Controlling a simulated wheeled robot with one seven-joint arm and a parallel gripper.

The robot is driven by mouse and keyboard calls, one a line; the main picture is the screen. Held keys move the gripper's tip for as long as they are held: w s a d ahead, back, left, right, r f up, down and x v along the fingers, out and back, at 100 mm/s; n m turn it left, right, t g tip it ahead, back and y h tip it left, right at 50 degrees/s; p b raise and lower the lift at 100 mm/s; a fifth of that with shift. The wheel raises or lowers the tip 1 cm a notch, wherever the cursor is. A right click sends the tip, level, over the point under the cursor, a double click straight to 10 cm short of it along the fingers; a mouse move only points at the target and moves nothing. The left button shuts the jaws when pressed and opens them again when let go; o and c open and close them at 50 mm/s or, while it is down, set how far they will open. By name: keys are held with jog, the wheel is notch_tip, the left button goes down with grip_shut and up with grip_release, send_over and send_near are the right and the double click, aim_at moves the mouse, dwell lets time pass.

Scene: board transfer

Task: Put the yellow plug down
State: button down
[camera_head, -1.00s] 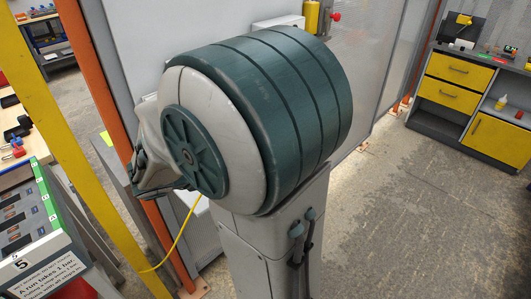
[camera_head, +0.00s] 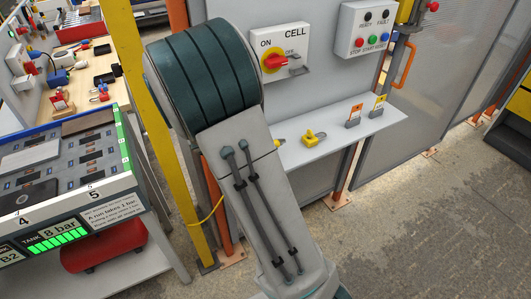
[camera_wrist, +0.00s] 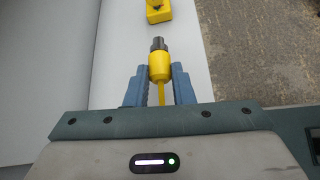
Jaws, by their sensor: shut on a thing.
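The yellow plug (camera_wrist: 160,66) with its dark metal tip is between the two blue-grey fingers of my gripper (camera_wrist: 160,82) in the wrist view. The fingers are shut on it, and its yellow cable runs back toward my palm. The plug is over the light grey shelf (camera_wrist: 120,40); I cannot tell whether it touches it. In the head view my arm hides the gripper. A small yellow piece showing beside my arm (camera_head: 279,142), above the shelf (camera_head: 350,136), looks like the plug.
A yellow block-like item (camera_head: 313,137) lies on the shelf, just beyond the plug's tip. A wall switch box (camera_head: 280,52) is above. A yellow cable (camera_head: 208,214) hangs by the yellow post (camera_head: 160,120).

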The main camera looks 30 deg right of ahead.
jog(key=shift+w+f, duration=0.3)
jog(key=shift+f, duration=1.9)
jog(key=shift+f, duration=0.3)
jog(key=c, duration=1.2)
grip_release()
jog(key=shift+r, duration=0.1)
jog(key=shift+c, duration=0.2)
jog(key=shift+s, duration=0.1)
